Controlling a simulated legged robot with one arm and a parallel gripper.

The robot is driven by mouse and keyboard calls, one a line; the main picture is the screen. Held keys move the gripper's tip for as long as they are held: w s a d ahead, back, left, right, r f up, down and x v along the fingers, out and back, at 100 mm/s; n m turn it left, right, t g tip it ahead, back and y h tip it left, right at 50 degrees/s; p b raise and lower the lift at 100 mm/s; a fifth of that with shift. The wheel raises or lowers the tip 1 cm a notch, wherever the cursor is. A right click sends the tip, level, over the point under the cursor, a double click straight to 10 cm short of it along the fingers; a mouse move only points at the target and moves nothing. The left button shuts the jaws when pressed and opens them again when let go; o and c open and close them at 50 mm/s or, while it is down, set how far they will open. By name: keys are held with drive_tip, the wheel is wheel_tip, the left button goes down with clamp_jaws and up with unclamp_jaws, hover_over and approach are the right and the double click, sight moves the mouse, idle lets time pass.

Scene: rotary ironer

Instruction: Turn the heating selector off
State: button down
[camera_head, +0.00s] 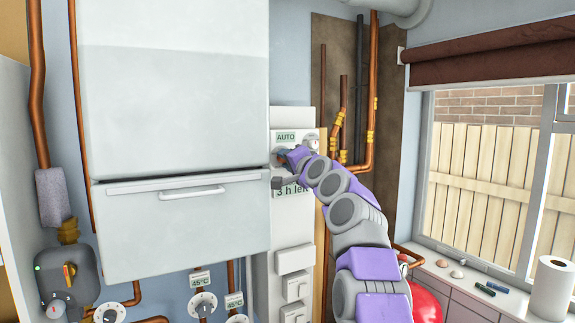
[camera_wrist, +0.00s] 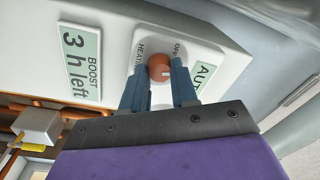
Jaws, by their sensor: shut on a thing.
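The heating selector is a round red-brown knob (camera_wrist: 160,67) on a white plate with "OFF" and "HEATING" lettering, on the white control panel (camera_head: 290,232). In the wrist view my gripper (camera_wrist: 158,80) has one blue finger on each side of the knob and is shut on it. A small pale mark shows on the knob's face; I cannot tell exactly which setting it points to. In the head view my gripper (camera_head: 286,166) is at the panel, below the AUTO label (camera_head: 286,137), and hides the knob. In the wrist view the BOOST "3 h left" label (camera_wrist: 82,62) is to the left.
A white cabinet (camera_head: 175,110) with a handle (camera_head: 192,193) stands close left of the panel. Copper pipes (camera_head: 369,100) run to its right. Several white switches sit lower on the panel. A sill with a paper towel roll (camera_head: 551,290) is at the far right.

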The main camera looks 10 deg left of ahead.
drive_tip(key=n+p, duration=0.2)
drive_tip(key=n, duration=0.3)
drive_tip(key=n+p, duration=0.1)
drive_tip(key=n, duration=0.3)
drive_tip(key=shift+f+n+g+y+p, duration=0.1)
drive_tip(key=shift+n+g+y+p, duration=0.25)
drive_tip(key=shift+n+g+y, duration=0.05)
drive_tip(key=shift+n, duration=0.3)
idle(0.4)
drive_tip(key=c, duration=1.3)
unclamp_jaws()
drive_tip(key=shift+o, duration=1)
drive_tip(key=shift+w, duration=0.2)
drive_tip(key=shift+o, duration=1.2)
drive_tip(key=shift+s+a, duration=0.1)
drive_tip(key=shift+s, duration=0.1)
